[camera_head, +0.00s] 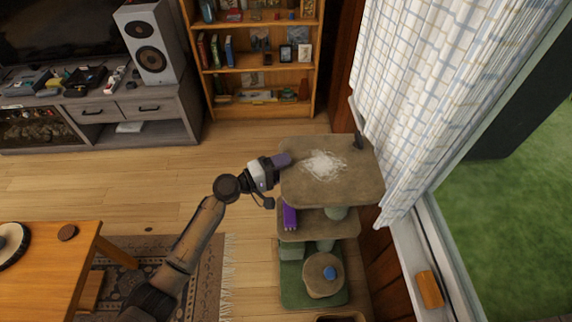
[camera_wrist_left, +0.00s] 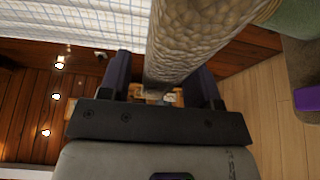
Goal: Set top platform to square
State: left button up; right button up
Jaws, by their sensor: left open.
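The cat tree's top platform (camera_head: 345,188) is a beige, carpeted board with a white scribbled patch on top, right of centre in the head view. Its rough edge shows large in the left wrist view (camera_wrist_left: 200,35). My left gripper (camera_head: 283,160) is at the platform's left edge. In the left wrist view, its two dark fingers (camera_wrist_left: 163,88) stand apart, with the platform's edge between them. I cannot tell whether either finger touches it. My right gripper is not in view.
Below are a middle shelf (camera_head: 305,228) with a purple item (camera_head: 289,216), and a round perch (camera_head: 318,274) with a blue object (camera_head: 330,272). A curtain (camera_head: 425,90) and window are close on the right. A bookshelf (camera_head: 258,76) stands behind.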

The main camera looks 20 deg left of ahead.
pick_arm(q)
jog(key=p+v, duration=0.1)
jog(key=v, duration=1.1)
jog(key=shift+s+a, duration=0.25)
